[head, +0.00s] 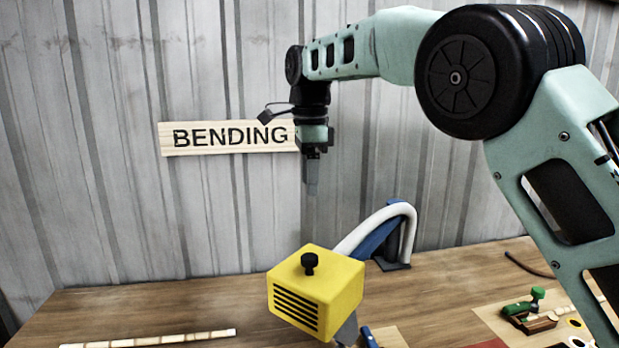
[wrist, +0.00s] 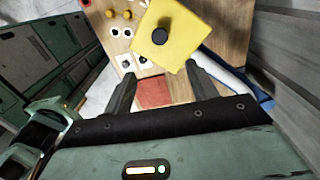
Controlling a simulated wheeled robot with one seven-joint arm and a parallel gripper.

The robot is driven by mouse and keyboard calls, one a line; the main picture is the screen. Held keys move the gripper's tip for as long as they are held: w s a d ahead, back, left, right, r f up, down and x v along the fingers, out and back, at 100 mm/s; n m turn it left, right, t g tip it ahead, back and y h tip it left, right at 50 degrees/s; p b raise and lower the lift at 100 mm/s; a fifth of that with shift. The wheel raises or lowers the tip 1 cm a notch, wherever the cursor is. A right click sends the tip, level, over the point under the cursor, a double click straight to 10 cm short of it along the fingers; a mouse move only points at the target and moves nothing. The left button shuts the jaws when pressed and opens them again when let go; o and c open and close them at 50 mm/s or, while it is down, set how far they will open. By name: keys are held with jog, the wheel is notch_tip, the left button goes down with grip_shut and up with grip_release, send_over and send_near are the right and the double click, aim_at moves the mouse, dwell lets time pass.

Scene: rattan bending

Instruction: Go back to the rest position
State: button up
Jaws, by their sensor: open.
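My gripper (head: 312,172) hangs fingers down in the head view, above and behind the yellow box, with free air below it. In the wrist view its two fingers (wrist: 162,88) are spread apart with nothing between them. The yellow box (head: 315,287) has a black knob on top and dark slots in its front. It also shows in the wrist view (wrist: 185,32), beyond the fingertips and apart from them. A white tube (head: 372,228) curves beside a blue former (head: 385,240) behind the box.
A wooden table (head: 200,300) lies below. A segmented rattan pole (head: 150,340) lies at its front left. A small green-handled tool (head: 528,312) lies at the right. A "BENDING" sign (head: 225,137) hangs on the grey corrugated wall (head: 90,180). The table's back left is clear.

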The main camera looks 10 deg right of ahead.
dwell(0.3)
jog(key=s+a+f+n+y+b, duration=0.1)
jog(key=s+f+n+b, duration=0.2)
jog(key=s+f+n, duration=0.65)
jog(key=s+a+f+n+b, duration=0.15)
jog(key=s+f+n, duration=0.35)
jog(key=s, duration=0.7)
jog(key=s+d+f+n+b, duration=0.1)
jog(key=s+d+f+n, duration=0.2)
jog(key=s, duration=0.5)
jog(key=s+d+f+n+b, duration=0.2)
jog(key=s+d+f+n, duration=0.1)
jog(key=s+f+n, duration=0.3)
jog(key=shift+s+d+f+n, duration=0.2)
jog(key=shift+s+f+n, duration=0.05)
jog(key=shift+s+n, duration=0.95)
jog(key=shift+w, duration=0.1)
